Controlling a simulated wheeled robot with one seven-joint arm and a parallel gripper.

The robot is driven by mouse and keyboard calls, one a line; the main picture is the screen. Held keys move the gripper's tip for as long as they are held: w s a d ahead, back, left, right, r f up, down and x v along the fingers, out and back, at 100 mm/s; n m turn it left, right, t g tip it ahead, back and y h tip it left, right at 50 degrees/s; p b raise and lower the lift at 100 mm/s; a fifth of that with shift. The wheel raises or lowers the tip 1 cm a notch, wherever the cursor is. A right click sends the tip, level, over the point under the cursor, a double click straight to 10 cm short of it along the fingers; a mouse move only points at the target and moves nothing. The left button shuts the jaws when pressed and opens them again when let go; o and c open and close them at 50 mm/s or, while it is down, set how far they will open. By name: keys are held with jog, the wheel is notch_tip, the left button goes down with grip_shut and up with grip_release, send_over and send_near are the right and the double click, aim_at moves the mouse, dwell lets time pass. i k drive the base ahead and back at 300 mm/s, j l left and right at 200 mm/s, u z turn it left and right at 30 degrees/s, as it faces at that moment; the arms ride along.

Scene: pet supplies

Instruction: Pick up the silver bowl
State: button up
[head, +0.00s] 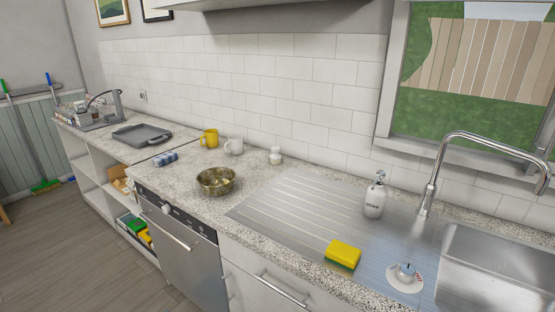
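A shiny metal bowl (216,181) stands upright on the speckled stone counter (190,202) in the head view, left of the ribbed sink drainer. It is round and open at the top, and its surface has a yellowish-silver sheen. It stands close to the counter's front edge, above the dishwasher. My gripper and arm do not show in the head view.
A yellow mug (209,138), a white mug (234,146) and a small white shaker (275,156) stand behind the bowl. A blue patterned item (165,158) lies to its left. A soap bottle (375,197), a sponge (342,255) and the faucet (432,175) are to the right.

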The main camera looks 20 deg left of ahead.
aim_at(215, 182)
jog(key=i+j+z, duration=0.15)
jog(key=j, duration=1.05)
jog(key=i+j+z, duration=0.15)
jog(key=i+j, duration=0.15)
jog(key=j, duration=0.95)
jog(key=i+j+z, duration=0.15)
jog(key=j, duration=1.1)
jog(key=j+z, duration=0.15)
jog(key=j, duration=1.05)
